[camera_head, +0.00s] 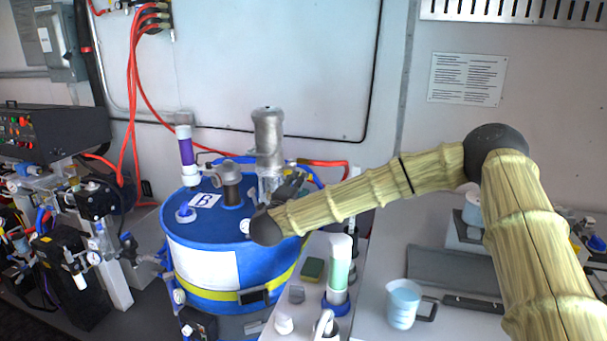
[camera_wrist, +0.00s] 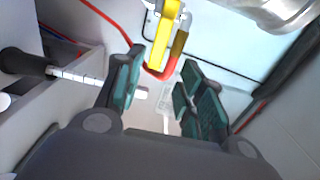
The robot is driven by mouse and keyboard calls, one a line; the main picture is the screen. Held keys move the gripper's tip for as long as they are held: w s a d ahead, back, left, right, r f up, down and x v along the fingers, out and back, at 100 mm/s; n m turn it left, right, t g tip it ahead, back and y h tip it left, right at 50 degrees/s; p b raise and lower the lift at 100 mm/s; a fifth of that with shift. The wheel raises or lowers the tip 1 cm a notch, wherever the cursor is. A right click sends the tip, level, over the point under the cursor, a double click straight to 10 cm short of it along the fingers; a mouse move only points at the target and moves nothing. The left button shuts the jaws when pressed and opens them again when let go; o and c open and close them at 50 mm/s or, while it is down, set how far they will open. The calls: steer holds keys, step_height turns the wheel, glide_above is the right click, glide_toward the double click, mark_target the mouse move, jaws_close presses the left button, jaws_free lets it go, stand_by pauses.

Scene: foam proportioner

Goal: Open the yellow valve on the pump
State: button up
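The yellow valve handle (camera_wrist: 163,40) shows at the top centre of the wrist view, pointing down the picture. My gripper (camera_wrist: 162,62) is open, with one dark green-padded finger on each side of the handle's lower end in the picture. I see no finger touching it, and cannot tell how deep it lies between them. In the head view the metal pump (camera_head: 268,138) stands upright on the blue drum (camera_head: 210,225). My gripper is partly hidden behind my wrist there, close to the pump's base. The yellow handle is not clear in that view.
A red hose (camera_wrist: 100,13) curves just behind the handle, and a metal cylinder (camera_wrist: 275,10) is at upper right. A bench right of the drum holds a green-filled tube (camera_head: 339,268) and a measuring jug (camera_head: 404,304). A machine (camera_head: 95,235) stands left.

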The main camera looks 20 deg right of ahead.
steer(key=p+x, duration=0.2)
steer(key=x, duration=0.4)
steer(key=shift+w+f, duration=0.25)
steer(key=shift+w, duration=0.1)
steer(key=shift+s, duration=0.1)
jaws_close()
